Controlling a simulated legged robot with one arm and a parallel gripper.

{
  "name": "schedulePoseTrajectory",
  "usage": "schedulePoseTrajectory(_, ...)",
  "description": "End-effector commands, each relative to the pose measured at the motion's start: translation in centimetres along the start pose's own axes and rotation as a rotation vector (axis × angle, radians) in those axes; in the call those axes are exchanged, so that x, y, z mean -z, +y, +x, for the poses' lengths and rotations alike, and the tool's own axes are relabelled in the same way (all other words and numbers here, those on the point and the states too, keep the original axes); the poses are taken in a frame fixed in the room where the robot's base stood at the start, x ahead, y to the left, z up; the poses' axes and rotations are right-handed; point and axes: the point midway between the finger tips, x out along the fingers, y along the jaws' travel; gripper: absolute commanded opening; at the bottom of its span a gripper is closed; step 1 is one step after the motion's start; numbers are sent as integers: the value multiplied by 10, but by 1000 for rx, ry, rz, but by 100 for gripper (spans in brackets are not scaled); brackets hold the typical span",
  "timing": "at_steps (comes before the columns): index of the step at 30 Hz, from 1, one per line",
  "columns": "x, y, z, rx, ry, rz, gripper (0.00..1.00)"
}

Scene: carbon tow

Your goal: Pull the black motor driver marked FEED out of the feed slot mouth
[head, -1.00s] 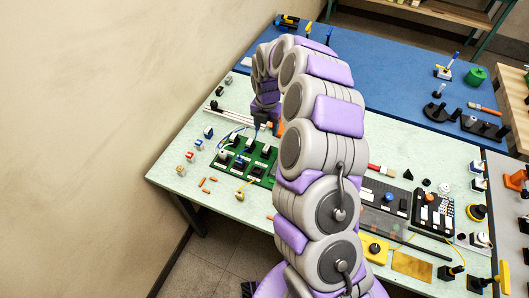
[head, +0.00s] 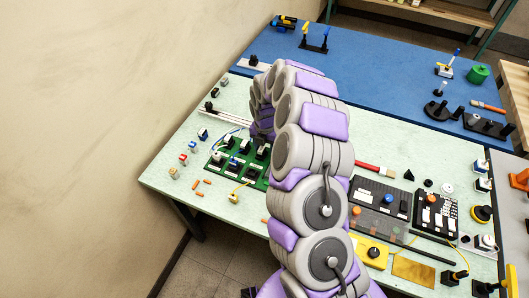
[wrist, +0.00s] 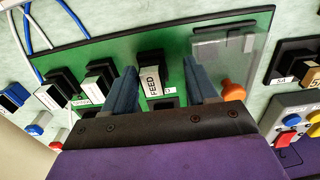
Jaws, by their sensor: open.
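The black motor driver with a white FEED label (wrist: 152,80) stands in a slot on the green board (wrist: 108,44) in the wrist view. My gripper (wrist: 163,72) is open, its two blue fingers on either side of this driver. The driver is closer to the left finger, with a wider gap on the right; I cannot tell whether the left finger touches it. In the head view my arm hides the gripper and part of the green board (head: 216,163). The FEED label cannot be read there.
More black drivers with white labels (wrist: 101,80) stand left of the gripper. A clear plate (wrist: 222,50) and an orange knob (wrist: 232,91) are close to the right finger. Blue and white cables (wrist: 40,28) run at the upper left. Loose orange pieces (head: 195,187) lie on the table.

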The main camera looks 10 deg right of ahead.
Motion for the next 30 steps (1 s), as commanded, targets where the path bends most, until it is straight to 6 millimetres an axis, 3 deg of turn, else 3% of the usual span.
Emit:
schedulePoseTrajectory(2, 2, 2, 0, 2, -1, -2, 56)
schedulePoseTrajectory(19, -2, -1, 0, -2, 1, 0, 1)
schedulePoseTrajectory(30, -1, 1, -1, 0, -3, -1, 0)
